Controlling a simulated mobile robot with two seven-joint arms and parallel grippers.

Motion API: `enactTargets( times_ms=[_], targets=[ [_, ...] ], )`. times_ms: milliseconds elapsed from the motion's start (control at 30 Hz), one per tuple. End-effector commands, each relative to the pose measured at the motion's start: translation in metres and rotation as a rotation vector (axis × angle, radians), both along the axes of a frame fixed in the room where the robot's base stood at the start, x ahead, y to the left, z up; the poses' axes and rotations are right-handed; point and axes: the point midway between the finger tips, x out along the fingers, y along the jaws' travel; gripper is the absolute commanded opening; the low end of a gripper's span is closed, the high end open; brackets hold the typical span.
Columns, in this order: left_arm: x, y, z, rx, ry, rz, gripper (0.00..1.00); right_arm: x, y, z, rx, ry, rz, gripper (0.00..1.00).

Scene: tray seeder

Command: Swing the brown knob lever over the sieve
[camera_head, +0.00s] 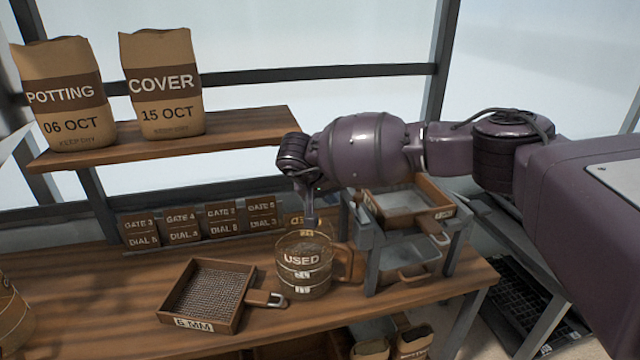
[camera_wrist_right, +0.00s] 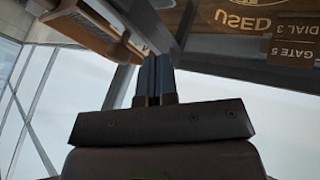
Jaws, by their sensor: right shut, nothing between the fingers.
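My right gripper (camera_head: 310,222) points down just above or behind the open top of a round container marked USED (camera_head: 302,260). Its fingers are shut and empty, and they also show closed together in the right wrist view (camera_wrist_right: 155,78). A wooden-framed mesh sieve marked 6 MM (camera_head: 180,316) lies on the bench, with a metal-ended handle on its right. Another wooden-framed sieve (camera_head: 436,212) sits on top of a grey stand. I cannot make out the brown knob lever for certain; a brown piece (camera_head: 352,262) stands against the container's right side. My left gripper is not in view.
A grey stand (camera_head: 372,255) is right of the container, under my right arm. Several brown GATE and DIAL cards (camera_head: 182,226) stand at the back of the bench (camera_head: 120,285). POTTING (camera_head: 66,92) and COVER (camera_head: 162,84) bags stand on the shelf (camera_head: 235,130).

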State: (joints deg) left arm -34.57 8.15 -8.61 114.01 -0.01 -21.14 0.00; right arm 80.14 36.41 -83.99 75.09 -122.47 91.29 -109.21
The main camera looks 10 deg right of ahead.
Motion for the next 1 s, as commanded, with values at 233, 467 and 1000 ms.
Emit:
enactTargets(
  times_ms=[233, 467, 1000],
  targets=[
    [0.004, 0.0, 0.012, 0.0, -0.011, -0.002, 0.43, -0.003, -0.025, 0.002, 0.0, -0.002, -0.001, 0.0],
    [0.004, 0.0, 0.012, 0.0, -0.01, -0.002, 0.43, -0.003, -0.029, 0.001, 0.001, -0.003, 0.0, 0.0],
    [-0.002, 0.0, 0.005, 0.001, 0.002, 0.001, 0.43, 0.0, -0.032, 0.0, 0.001, -0.002, -0.014, 0.0]
  ],
)
